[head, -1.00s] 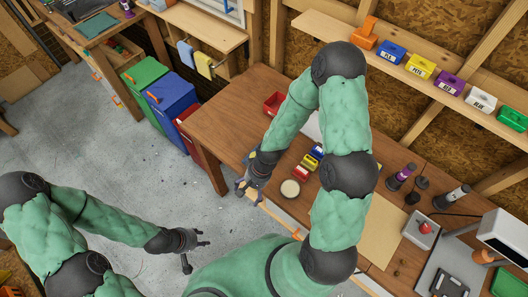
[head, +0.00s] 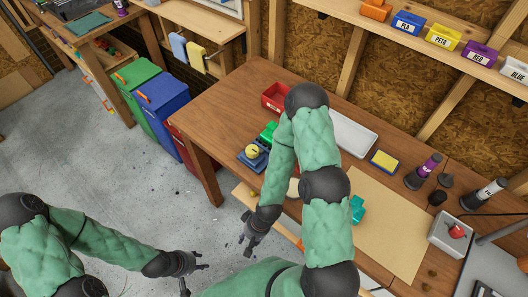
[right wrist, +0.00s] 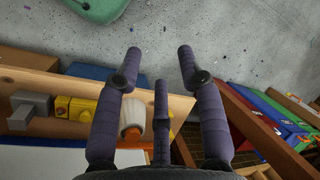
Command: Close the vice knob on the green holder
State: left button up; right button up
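A green block-like holder (head: 268,131) stands on the workbench near its left end, partly behind my right arm. Beside it is a blue fixture (head: 248,160) with a round yellow part (head: 252,151); I cannot tell whether this is the vice knob or whether it is joined to the green holder. A teal piece (head: 357,208) lies farther right on the bench. My right gripper (head: 251,235) is open and empty in front of the bench, away from the green holder; its spread fingers also show in the right wrist view (right wrist: 160,85). My left gripper (head: 190,272) is open and empty over the floor.
On the workbench (head: 225,110) are a red bin (head: 275,96), a white tray (head: 350,133), a yellow-and-blue block (head: 384,160) and a brown mat (head: 385,230). A pale wooden ledge (head: 245,195) juts from the bench front. The floor at left is clear.

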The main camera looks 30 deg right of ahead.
aim_at(252, 151)
jog(key=k+l+z, duration=0.1)
jog(key=k+l, duration=0.2)
jog(key=k, duration=0.2)
jog(key=k+l, duration=0.3)
jog(key=k, duration=0.2)
jog(key=k+l+z, duration=0.15)
jog(key=k+l, duration=0.2)
jog(key=k, duration=0.15)
